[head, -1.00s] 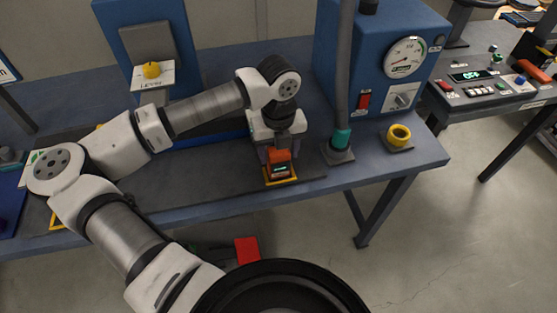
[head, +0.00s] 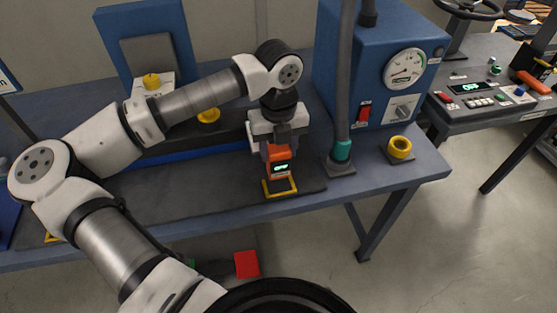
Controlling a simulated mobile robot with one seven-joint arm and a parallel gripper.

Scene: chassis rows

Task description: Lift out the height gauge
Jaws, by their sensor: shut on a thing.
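The height gauge (head: 279,154) is an orange block with a small lit green display on its front, low at the middle of the bench. My gripper (head: 278,148) points down from above and is shut on it. A yellow-edged square (head: 280,194) lies on the dark mat directly below the gauge. The gauge appears slightly above this square. The far side of the gauge and much of the finger contact are hidden.
A blue cabinet (head: 385,100) with a dial stands to the right, behind a grey post (head: 344,100) with a teal collar. A yellow ring (head: 399,147) sits near the bench's right end. The dark mat (head: 200,185) left of the gauge is clear.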

